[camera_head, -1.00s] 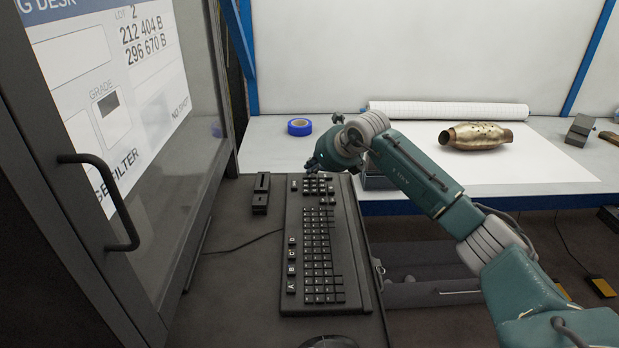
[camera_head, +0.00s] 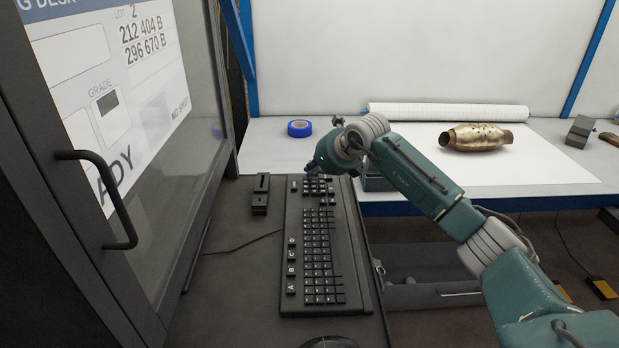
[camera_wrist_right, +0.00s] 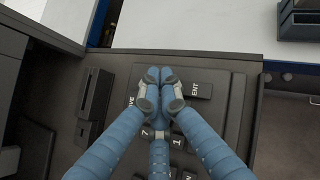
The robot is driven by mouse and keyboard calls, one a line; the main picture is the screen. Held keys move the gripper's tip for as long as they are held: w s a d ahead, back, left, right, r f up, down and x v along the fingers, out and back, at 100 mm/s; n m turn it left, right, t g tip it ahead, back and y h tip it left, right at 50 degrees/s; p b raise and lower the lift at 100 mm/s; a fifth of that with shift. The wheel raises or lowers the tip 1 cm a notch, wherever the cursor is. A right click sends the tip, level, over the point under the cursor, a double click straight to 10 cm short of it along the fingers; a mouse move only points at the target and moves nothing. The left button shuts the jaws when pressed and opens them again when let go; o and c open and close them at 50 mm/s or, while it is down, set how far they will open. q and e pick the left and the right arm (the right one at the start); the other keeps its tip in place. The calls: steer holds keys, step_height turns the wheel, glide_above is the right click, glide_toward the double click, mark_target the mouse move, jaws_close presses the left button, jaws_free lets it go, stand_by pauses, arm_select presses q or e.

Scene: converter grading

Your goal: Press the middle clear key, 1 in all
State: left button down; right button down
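A black keyboard (camera_head: 348,245) lies on the dark desk, with a small separate row of keys at its far end. In the right wrist view that row shows a key ending in "VE" (camera_wrist_right: 131,101) on the left and a key ending in "ENT" (camera_wrist_right: 198,91) on the right. The place between them is covered by my fingers, so the middle key is hidden. My right gripper (camera_wrist_right: 160,78) has its blue fingers drawn together, with nothing seen between them. In the head view my right gripper (camera_head: 312,168) is over the keyboard's far end; contact cannot be told.
A monitor (camera_head: 150,90) behind a framed panel with a handle (camera_head: 105,200) stands at left, its text ending in "ADY". A black slotted block (camera_head: 261,193) lies left of the keyboard. Blue tape (camera_head: 299,128) and a metal converter (camera_head: 475,136) are on the back bench.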

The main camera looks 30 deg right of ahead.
mark_target(313, 179)
steer(key=shift+r+p, duration=0.4)
steer(key=shift+r, duration=0.35)
steer(key=shift+r+p, duration=1.55)
steer(key=shift+r, duration=1)
steer(key=shift+f, duration=0.15)
